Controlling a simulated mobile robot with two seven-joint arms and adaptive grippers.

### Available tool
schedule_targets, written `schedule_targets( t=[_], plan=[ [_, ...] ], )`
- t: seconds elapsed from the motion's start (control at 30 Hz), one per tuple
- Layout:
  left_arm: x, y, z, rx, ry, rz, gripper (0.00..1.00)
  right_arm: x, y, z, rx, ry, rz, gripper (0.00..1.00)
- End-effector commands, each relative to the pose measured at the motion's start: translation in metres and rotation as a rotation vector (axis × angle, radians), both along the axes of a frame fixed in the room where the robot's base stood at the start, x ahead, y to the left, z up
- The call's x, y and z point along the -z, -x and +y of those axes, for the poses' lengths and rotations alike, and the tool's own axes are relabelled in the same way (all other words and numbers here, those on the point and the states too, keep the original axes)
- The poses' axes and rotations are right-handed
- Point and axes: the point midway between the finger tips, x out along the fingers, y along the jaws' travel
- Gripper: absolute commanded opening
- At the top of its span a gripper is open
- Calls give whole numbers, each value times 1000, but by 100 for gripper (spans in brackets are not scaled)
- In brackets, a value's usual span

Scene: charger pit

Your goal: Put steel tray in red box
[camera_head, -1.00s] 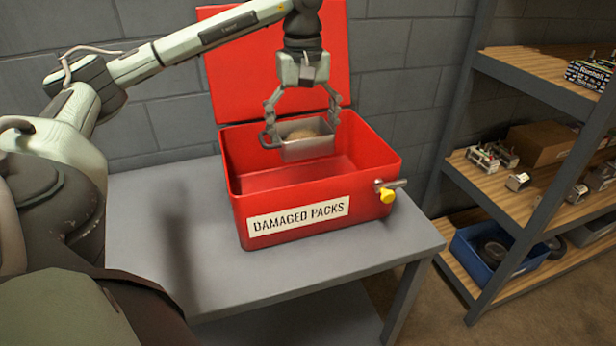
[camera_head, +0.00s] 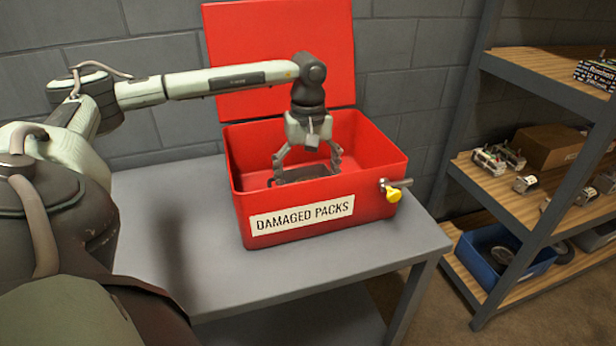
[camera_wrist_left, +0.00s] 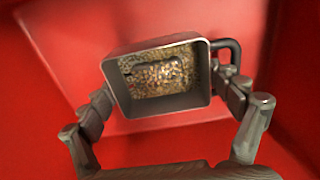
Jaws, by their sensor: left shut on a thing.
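The red box (camera_head: 385,207) stands on the grey table with its lid open against the wall and a white "DAMAGED PACKS" label on its front. My left gripper (camera_head: 307,168) reaches down into the box and is shut on the steel tray (camera_head: 303,172). The front wall of the box hides the tray's lower part. In the left wrist view the tray (camera_wrist_left: 124,109) sits between the fingers (camera_wrist_left: 168,112), with a side handle and grainy tan contents around a rounded lump. Red walls surround it. I cannot tell whether it touches the box floor. My right gripper is not in view.
The grey table (camera_head: 215,285) has free room left and in front of the box. A shelf rack (camera_head: 520,200) on the right holds a blue bin (camera_head: 505,255), a cardboard box (camera_head: 548,146) and small parts.

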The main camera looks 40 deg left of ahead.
Motion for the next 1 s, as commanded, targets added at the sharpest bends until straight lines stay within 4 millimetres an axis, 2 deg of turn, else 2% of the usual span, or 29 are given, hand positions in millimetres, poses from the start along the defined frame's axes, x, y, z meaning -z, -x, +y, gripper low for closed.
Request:
schedule_targets(
  t=[0.4, 0.43, 0.5, 0.83, 0.93, 1.0],
  plan=[
    [5, -1, 0, 0, 0, -3, 55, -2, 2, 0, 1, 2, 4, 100],
    [5, -1, 0, 1, 1, -3, 92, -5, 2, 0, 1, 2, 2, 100],
    [5, -1, 0, 1, 1, -2, 100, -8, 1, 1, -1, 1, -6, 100],
    [4, -1, 0, 1, 1, -2, 100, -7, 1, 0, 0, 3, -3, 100],
    [-1, -1, 0, 0, 0, -3, 100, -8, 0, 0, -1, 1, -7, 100],
    [-9, -1, 0, 0, 1, -4, 100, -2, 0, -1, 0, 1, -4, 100]
  ],
)
